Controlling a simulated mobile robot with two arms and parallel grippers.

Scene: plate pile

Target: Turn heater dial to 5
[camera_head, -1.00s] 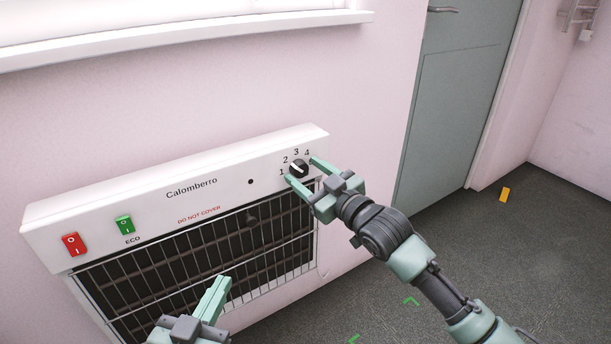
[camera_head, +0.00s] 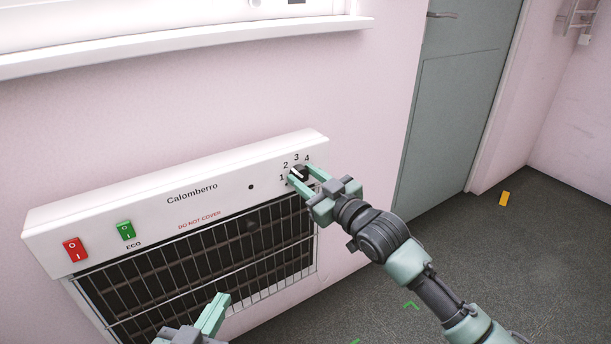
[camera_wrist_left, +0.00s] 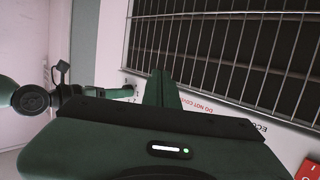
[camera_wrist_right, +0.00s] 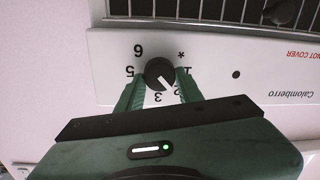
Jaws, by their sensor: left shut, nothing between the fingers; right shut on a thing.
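The white heater (camera_head: 190,192) is on the pink wall, with a black round dial (camera_head: 301,173) at the right end of its top panel. My right gripper (camera_head: 304,172) has its fingers on both sides of the dial. In the right wrist view the dial (camera_wrist_right: 159,72) sits between the green fingers (camera_wrist_right: 160,82), and its white pointer line points about at the 2. The 5 is clear at the dial's left there; the 4 is hidden by a finger. My left gripper (camera_head: 219,301) is shut and empty in front of the grille; it also shows in the left wrist view (camera_wrist_left: 161,80).
A red switch (camera_head: 75,249) and a green ECO switch (camera_head: 126,230) are on the heater's left part. The wire grille (camera_head: 200,265) is below. A window sill (camera_head: 180,43) juts out above. A grey door (camera_head: 455,100) is at right, with open floor before it.

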